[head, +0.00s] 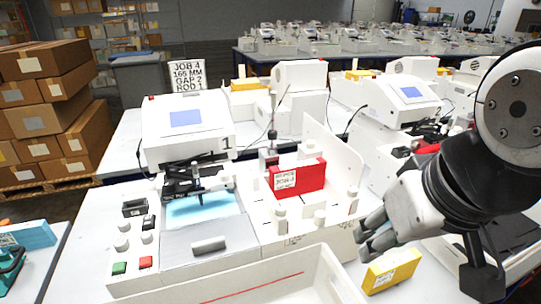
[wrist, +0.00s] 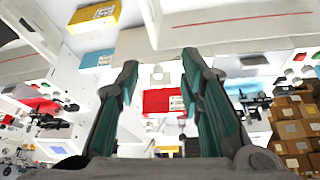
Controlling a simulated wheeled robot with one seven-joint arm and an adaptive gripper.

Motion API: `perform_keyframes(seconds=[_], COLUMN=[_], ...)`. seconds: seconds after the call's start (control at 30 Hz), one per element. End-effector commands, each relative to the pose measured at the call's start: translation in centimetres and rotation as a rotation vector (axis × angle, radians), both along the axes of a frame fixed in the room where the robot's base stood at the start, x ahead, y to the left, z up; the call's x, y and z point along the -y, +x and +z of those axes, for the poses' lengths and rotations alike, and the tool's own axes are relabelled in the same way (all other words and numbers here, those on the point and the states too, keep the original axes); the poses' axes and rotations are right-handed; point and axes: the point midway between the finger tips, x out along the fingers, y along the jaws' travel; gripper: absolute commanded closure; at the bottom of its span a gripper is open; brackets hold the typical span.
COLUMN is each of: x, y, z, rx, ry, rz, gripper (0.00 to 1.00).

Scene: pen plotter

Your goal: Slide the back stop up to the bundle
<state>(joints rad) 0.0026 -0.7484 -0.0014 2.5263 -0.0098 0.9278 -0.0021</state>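The bundle is a red block with a white label (head: 298,178), lying in a white holder (head: 330,237) to the right of the machine marked 1. It also shows in the wrist view (wrist: 160,101), between my fingers in the picture. A tall white panel (head: 332,150) stands behind and right of it, and white knobs (head: 281,217) stand in front. I cannot tell for certain which white part is the back stop. My gripper (head: 367,232) is right of and in front of the bundle, apart from it. In the wrist view its fingers (wrist: 160,75) are spread and empty.
A white bin with a red line (head: 270,287) runs along the near edge. A yellow box (head: 392,270) lies below my gripper. The machine (head: 188,130) is at left, with a job sign (head: 187,76) behind it. More machines stand behind and to the right.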

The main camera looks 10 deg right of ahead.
Motion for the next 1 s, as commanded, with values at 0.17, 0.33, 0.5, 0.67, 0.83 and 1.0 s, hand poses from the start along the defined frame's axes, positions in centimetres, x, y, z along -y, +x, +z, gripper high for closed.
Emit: perform_keyframes(seconds=[0.17, 0.33, 0.5, 0.67, 0.83, 1.0], x=[0.0, -0.1, -0.8, -1.6, -1.3, -0.1], y=[0.0, 0.2, 2.0, 5.7, 10.0, 14.0], z=[0.0, 0.1, 0.4, 0.5, -0.6, -2.6], rx=[0.0, -0.003, -0.033, -0.058, -0.062, -0.056], ry=[0.0, 0.006, 0.074, 0.16, 0.195, 0.156], rz=[0.0, 0.008, 0.092, 0.208, 0.292, 0.35], gripper=[0.65, 0.56, 0.56, 0.56, 0.56, 0.56])
